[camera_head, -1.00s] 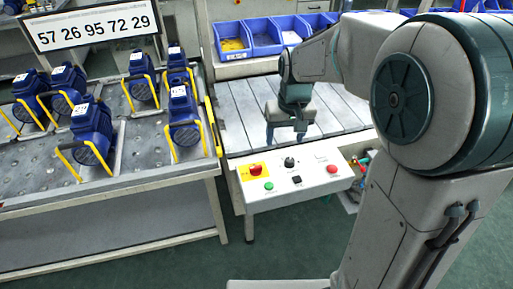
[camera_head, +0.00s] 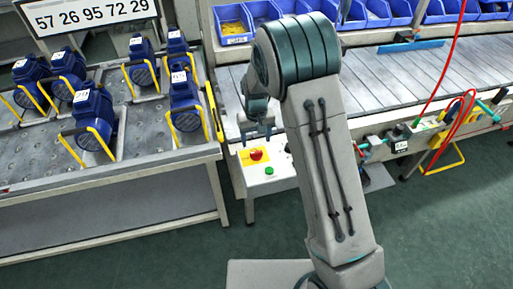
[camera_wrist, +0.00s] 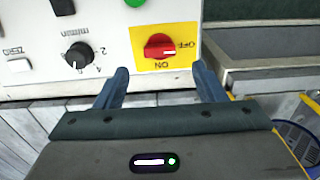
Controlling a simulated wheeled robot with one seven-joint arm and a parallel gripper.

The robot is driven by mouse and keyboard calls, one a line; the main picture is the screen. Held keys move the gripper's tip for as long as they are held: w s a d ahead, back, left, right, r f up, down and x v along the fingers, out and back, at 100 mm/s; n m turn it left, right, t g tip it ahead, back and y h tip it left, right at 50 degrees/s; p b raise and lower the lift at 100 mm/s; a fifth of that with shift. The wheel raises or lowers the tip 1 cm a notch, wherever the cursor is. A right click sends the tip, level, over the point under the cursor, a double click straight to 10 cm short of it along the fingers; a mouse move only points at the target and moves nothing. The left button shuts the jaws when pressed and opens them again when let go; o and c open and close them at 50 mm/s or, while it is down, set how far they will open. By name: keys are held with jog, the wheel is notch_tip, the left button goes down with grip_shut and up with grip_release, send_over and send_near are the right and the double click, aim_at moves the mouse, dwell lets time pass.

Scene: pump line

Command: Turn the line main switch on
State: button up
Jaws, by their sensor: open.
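The main switch is a red rotary knob (camera_head: 256,155) on a yellow plate at the left end of the white control panel (camera_head: 272,184). In the wrist view the red knob (camera_wrist: 161,47) lies level, its white mark towards the right, between the printed words OFF and ON. My gripper (camera_wrist: 162,72) is open and empty, its two blue fingers pointing at the yellow plate, one on each side below the knob and apart from it. In the head view my gripper (camera_head: 257,131) is just behind the knob; my arm hides the panel's right part.
A black dial (camera_wrist: 79,55) and a white ZERO button (camera_wrist: 19,65) sit beside the switch. A green button (camera_head: 269,171) is near it. A table (camera_head: 150,170) with blue pumps (camera_head: 95,118) stands left. Blue bins (camera_head: 234,25) stand behind the slatted conveyor (camera_head: 390,80).

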aim_at(256, 152)
jog(key=shift+f+p, duration=0.4)
jog(key=shift+f, duration=2.75)
jog(key=c, duration=1)
